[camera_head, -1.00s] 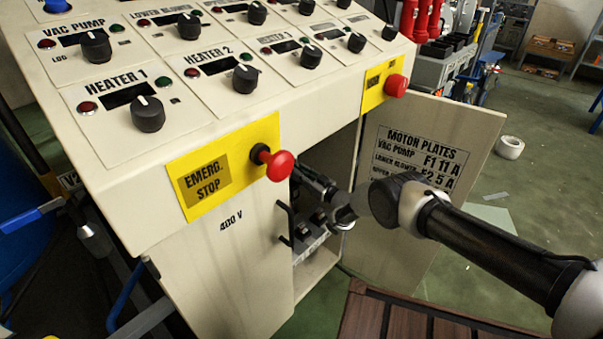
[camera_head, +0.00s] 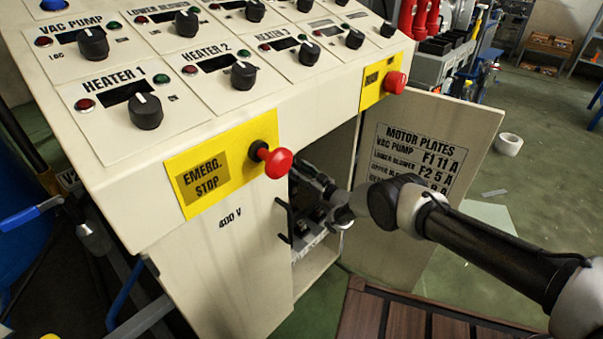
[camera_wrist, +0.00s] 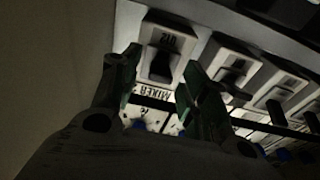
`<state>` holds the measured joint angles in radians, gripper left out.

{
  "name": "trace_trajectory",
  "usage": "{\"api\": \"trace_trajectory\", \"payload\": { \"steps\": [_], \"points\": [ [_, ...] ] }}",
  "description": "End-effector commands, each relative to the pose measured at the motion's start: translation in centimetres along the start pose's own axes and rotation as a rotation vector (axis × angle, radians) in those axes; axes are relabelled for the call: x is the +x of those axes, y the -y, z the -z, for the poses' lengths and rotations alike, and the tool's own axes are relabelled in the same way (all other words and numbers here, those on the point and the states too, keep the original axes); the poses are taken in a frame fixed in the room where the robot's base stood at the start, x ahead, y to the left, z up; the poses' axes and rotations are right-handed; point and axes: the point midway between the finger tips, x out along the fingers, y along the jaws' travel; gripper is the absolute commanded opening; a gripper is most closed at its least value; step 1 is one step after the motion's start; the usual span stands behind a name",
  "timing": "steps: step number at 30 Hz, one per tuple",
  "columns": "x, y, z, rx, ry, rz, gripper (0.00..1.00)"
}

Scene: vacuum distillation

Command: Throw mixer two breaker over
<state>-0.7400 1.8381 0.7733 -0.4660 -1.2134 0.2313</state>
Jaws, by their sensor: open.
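In the wrist view a pale breaker (camera_wrist: 163,48) with a dark toggle stands in a row at the top middle. An upside-down label (camera_wrist: 155,91) reading MIXER lies just below it; its number is hard to read. My gripper (camera_wrist: 162,82) is open and empty, with one finger on each side of the toggle's line. I cannot tell whether a finger touches the breaker. In the head view my gripper (camera_head: 316,184) reaches into the open, dark cabinet (camera_head: 318,272), and its fingertips are hard to make out.
More breakers (camera_wrist: 233,68) continue to the right in the wrist view. The open cabinet door (camera_head: 440,130) with the motor plates list is behind my arm. A red emergency stop button (camera_head: 277,162) juts out above the opening. A brown slatted surface (camera_head: 355,315) lies below.

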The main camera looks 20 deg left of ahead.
Motion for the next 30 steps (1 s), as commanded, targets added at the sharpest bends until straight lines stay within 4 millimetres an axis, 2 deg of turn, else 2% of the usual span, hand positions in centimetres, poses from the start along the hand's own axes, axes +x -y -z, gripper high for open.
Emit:
{"api": "trace_trajectory", "payload": {
  "steps": [4, 8, 15, 21, 30],
  "points": [
    [-0.7, 0.0, 0.0, 0.001, 0.001, 0.0, 0.45],
    [-2.4, -0.1, 0.0, 0.001, 0.002, -0.001, 0.45],
    [-7.9, -0.1, -0.1, 0.002, 0.003, -0.003, 0.45],
    [-11.1, -0.1, 0.0, 0.001, 0.002, -0.002, 0.45],
    [-12.1, 0.0, 0.0, 0.0, 0.0, 0.0, 0.45]
  ]
}}
